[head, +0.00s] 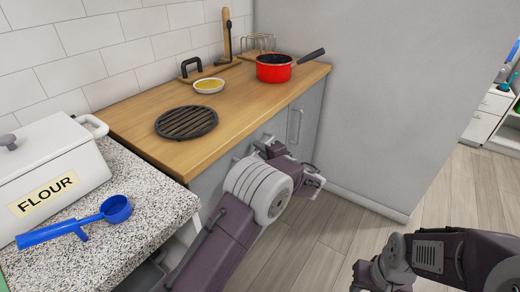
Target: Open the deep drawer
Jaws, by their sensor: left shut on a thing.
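A grey cabinet front (308,112) stands under the wooden worktop, with a vertical metal bar handle (295,125) on its right part. My left gripper (252,148) is up against this front, left of that bar. It is shut on a handle there, mostly hidden by the gripper and wrist. The lower part of the front is behind my left arm, so I cannot tell which panel is the deep drawer or whether it stands out. My right arm shows at lower right, but its gripper is not visible.
The wooden worktop (140,118) holds a black trivet (187,122), a yellow-filled dish (209,86) and a red saucepan (274,70). The speckled counter (150,205) at left holds a flour bin (75,165) and a blue scoop (116,209). A grey wall (385,90) bounds the right; floor is clear.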

